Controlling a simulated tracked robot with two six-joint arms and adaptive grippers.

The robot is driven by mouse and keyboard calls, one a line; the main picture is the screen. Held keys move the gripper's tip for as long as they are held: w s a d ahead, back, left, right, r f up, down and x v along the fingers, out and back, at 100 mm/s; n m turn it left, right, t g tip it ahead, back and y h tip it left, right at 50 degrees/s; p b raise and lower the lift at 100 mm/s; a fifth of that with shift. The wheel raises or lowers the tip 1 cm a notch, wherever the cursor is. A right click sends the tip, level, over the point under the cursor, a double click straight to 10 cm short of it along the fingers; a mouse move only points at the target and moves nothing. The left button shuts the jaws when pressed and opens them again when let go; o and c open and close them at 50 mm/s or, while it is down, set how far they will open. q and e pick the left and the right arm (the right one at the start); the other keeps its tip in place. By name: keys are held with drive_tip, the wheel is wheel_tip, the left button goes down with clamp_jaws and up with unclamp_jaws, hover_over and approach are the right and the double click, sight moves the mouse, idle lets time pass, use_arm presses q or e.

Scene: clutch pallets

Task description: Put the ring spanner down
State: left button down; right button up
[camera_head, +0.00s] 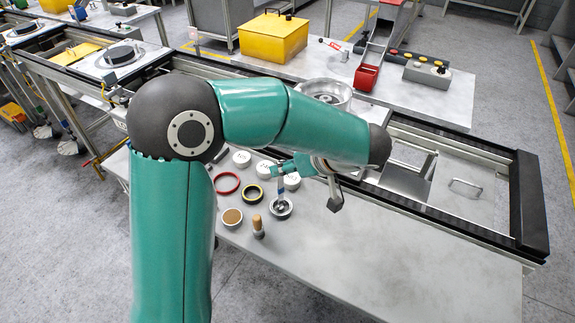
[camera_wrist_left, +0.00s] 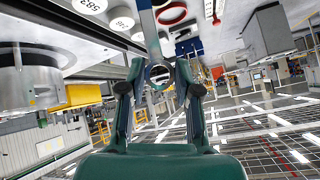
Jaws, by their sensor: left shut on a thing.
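My left gripper (camera_head: 281,169) is shut on the ring spanner, a slim blue-grey bar. The spanner (camera_head: 281,187) points down from the fingers, its lower end over or in a small dark-rimmed round dish (camera_head: 284,211) on the grey bench; whether it touches cannot be told. In the left wrist view, the shaft (camera_wrist_left: 149,35) runs up from between the fingertips (camera_wrist_left: 158,76), and a ring-shaped end (camera_wrist_left: 159,73) shows between them. My left forearm hides part of the bench and conveyor behind. My right gripper is not in view.
Near the spanner stand a red ring (camera_head: 227,183), a black-and-yellow ring (camera_head: 252,193), a brown-filled cup (camera_head: 232,217), a wooden-handled tool (camera_head: 258,228) and white lidded tins (camera_head: 241,158). The bench (camera_head: 400,255) is clear to the right. A metal housing (camera_head: 325,91) stands behind my forearm.

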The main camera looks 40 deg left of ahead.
use_arm(q)
drive_tip(key=shift+f, duration=0.15)
drive_tip(key=c, duration=0.8)
unclamp_jaws()
drive_tip(key=shift+d+r, duration=0.1)
drive_tip(key=shift+r, duration=0.1)
